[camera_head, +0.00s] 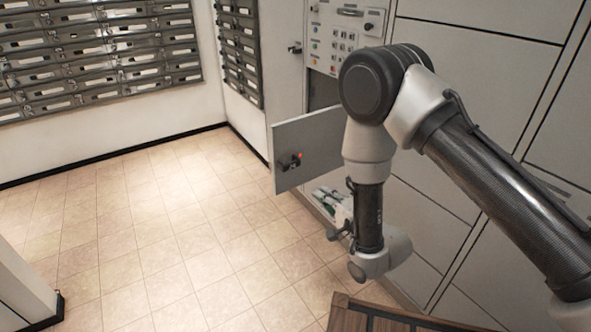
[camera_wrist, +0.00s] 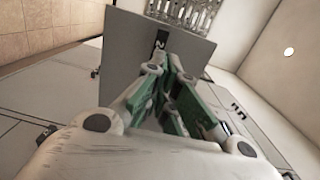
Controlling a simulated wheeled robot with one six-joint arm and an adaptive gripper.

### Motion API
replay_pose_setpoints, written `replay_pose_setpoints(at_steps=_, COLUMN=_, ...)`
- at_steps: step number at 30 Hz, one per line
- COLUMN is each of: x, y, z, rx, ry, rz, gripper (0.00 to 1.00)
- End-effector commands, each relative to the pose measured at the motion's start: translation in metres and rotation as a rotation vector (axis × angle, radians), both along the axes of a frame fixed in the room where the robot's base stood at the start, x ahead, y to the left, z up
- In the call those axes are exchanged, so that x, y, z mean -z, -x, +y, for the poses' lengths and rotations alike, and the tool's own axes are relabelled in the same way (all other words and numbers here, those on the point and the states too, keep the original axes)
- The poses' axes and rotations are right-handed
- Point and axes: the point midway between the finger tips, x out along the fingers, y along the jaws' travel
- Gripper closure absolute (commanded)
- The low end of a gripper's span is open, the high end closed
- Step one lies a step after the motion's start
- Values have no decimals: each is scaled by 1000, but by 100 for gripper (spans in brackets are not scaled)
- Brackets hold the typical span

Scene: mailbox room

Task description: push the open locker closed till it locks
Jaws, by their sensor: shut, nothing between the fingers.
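The open locker door (camera_head: 305,146) is a grey panel swung out from the locker wall, with a black latch and a small red light on the face toward the head camera. In the wrist view, the grey door (camera_wrist: 125,50) stands just ahead of my gripper (camera_wrist: 168,78), with a black latch part beside the fingers. My gripper has green-padded fingers, shut and empty. In the head view, my gripper (camera_head: 328,198) shows partly below the door's lower edge, the rest hidden by my wrist. I cannot tell whether it touches the door.
A control panel (camera_head: 345,32) with buttons is set above the opening in the locker wall (camera_head: 480,75). Mailboxes (camera_head: 95,50) hang on the back wall. A brown wooden edge (camera_head: 375,318) lies low at the front. The tiled floor (camera_head: 150,215) on the left is clear.

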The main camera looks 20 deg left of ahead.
Motion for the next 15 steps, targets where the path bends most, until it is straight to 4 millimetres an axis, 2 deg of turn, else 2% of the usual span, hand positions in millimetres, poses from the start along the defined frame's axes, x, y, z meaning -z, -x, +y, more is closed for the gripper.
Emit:
replay_pose_setpoints(at_steps=7, x=-8, y=-14, z=17, rx=1, ry=-41, rz=-1, gripper=100)
replay_pose_setpoints(at_steps=15, x=-8, y=-50, z=63, rx=1, ry=-40, rz=-2, gripper=100)
